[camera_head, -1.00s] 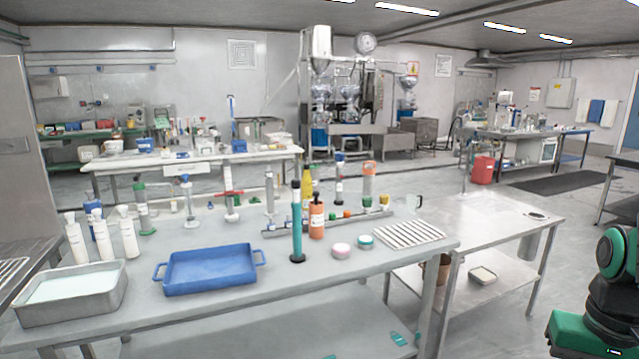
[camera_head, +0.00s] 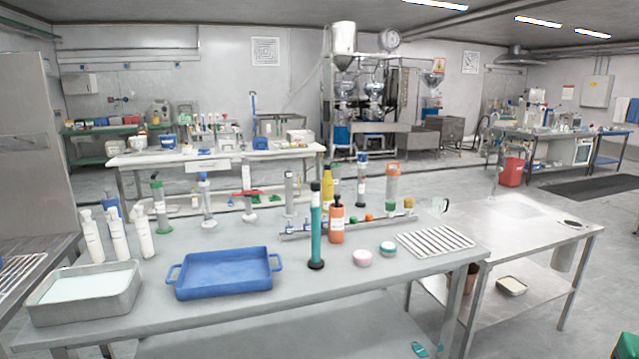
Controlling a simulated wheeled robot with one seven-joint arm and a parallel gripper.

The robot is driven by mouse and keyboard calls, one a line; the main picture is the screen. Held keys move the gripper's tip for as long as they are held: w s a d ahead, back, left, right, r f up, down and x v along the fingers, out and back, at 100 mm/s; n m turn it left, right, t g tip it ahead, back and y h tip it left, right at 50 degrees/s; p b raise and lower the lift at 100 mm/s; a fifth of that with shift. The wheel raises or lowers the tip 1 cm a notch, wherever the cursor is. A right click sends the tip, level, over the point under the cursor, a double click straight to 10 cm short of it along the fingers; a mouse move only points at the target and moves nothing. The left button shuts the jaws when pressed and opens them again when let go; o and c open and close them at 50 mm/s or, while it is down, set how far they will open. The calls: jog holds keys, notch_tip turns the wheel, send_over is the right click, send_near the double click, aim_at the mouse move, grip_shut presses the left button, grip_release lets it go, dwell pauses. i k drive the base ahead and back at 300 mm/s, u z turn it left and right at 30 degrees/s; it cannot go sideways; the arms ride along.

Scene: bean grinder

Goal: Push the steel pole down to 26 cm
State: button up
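I cannot pick out a thing that is surely the steel pole. On the front steel table (camera_head: 420,271), a slim upright teal cylinder with a black top and black base (camera_head: 316,232) stands near the middle. Behind it are several upright column-like devices, among them a grey one (camera_head: 290,192), a dark one with a blue top (camera_head: 362,182) and a clear one with an orange top (camera_head: 393,182). A device with a red crossbar (camera_head: 247,193) stands further left. No height scale is readable. My gripper is out of view.
A blue tray (camera_head: 225,289) and a steel basin (camera_head: 60,318) take up the table's left front. White bottles (camera_head: 118,235) stand behind them. A lower steel side table (camera_head: 545,240) is mostly clear.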

aim_at(314, 186)
jog(key=i, duration=0.85)
jog(key=u, duration=0.05)
